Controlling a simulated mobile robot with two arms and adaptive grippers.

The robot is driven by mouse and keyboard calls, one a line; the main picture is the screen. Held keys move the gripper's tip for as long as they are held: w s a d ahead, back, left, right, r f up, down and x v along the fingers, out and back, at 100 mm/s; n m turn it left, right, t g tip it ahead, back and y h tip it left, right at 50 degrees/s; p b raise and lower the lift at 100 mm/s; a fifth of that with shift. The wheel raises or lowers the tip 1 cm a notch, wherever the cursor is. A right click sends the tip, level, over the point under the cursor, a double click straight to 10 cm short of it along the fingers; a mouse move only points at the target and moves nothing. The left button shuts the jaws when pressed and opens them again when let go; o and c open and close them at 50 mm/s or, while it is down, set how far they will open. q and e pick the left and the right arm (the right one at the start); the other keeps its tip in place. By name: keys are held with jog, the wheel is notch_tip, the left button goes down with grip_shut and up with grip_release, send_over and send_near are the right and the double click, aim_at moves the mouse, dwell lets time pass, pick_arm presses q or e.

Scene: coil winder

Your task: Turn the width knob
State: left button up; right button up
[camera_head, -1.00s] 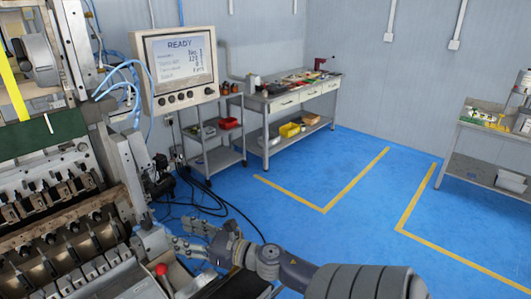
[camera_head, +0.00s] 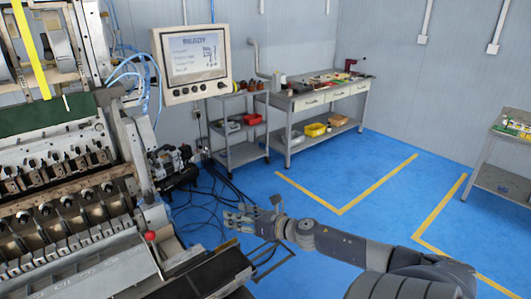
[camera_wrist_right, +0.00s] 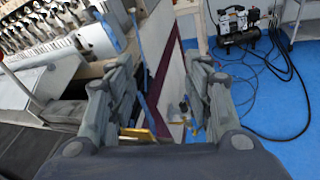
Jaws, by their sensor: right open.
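The control panel (camera_head: 190,65) hangs at the upper left in the head view, its screen reading READY. A row of several small dark knobs (camera_head: 185,91) sits under the screen; I cannot tell which one is the width knob. My right gripper (camera_head: 240,217) is below and to the right of the panel, well apart from the knobs. In the right wrist view my right gripper (camera_wrist_right: 165,115) has its fingers spread with nothing held between them. The panel does not show in that view. My left gripper is not in view.
The winding machine (camera_head: 60,200) fills the left, with a red button (camera_head: 151,236) at its near edge. An air compressor (camera_wrist_right: 238,22) and loose black cables stand on the blue floor. A grey cart (camera_head: 240,157) and workbench (camera_head: 318,98) stand behind.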

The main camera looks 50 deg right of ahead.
jog(key=s+d+f+m+g+h, duration=0.1)
jog(key=s+d+f+m+h, duration=0.1)
jog(key=d+f+m, duration=0.2)
jog(key=shift+d+f, duration=0.6)
jog(key=shift+d, duration=0.35)
